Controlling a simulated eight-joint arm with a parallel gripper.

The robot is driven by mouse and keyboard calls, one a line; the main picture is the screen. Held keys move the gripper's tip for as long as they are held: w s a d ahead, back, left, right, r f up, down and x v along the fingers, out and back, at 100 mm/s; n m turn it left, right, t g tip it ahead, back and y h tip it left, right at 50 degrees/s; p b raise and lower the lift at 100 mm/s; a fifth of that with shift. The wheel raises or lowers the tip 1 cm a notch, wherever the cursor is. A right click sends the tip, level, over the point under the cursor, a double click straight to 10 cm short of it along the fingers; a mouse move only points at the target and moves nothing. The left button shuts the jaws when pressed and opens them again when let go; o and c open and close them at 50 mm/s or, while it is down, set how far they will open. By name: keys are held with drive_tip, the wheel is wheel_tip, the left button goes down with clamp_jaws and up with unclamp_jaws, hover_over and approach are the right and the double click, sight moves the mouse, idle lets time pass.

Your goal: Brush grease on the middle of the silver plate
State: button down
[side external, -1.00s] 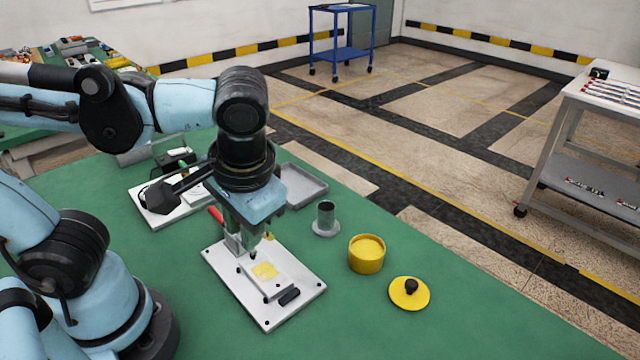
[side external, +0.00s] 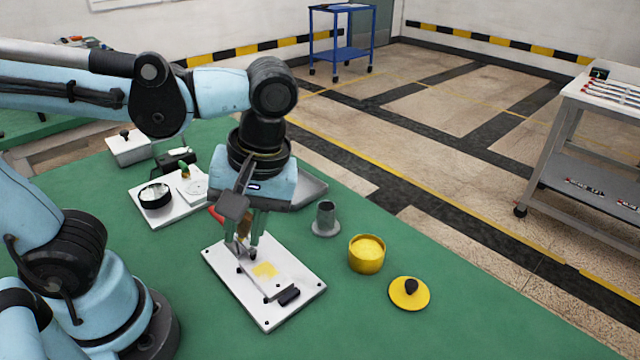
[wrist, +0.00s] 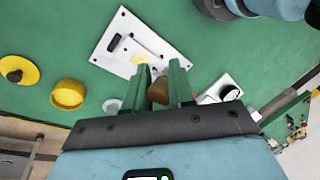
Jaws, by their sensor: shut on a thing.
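The silver plate (side external: 283,284) lies on a white base board (side external: 233,286), with a pale yellow grease patch (side external: 265,270) near its middle. In the wrist view, the plate (wrist: 145,50) and yellow patch (wrist: 138,59) show just beyond my fingertips. My gripper (side external: 250,243) is low over the plate's far end, beside the patch. It (wrist: 159,70) is shut on a brown-handled brush (wrist: 158,90). The brush's bristles are hidden, so I cannot tell whether they touch the plate. An open yellow pot (side external: 366,256) holds yellow grease.
The yellow lid (side external: 409,292) with a black knob lies right of the pot. An empty grey holder cup (side external: 325,219) stands behind the board. A grey tray (side external: 310,188) and a white board with a round black-rimmed dish (side external: 155,196) are farther back. The green table's front right is clear.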

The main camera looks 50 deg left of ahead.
wheel_tip(320, 180, down, 8)
drive_tip(key=shift+r, duration=0.25)
drive_tip(key=shift+s+f, duration=0.55)
drive_tip(key=shift+s, duration=0.25)
drive_tip(key=shift+w, duration=0.7)
drive_tip(key=shift+w+r, duration=0.15)
drive_tip(key=shift+w, duration=0.1)
wheel_tip(320, 180, up, 9)
drive_tip(key=shift+s+r, duration=0.1)
drive_tip(key=shift+s, duration=0.05)
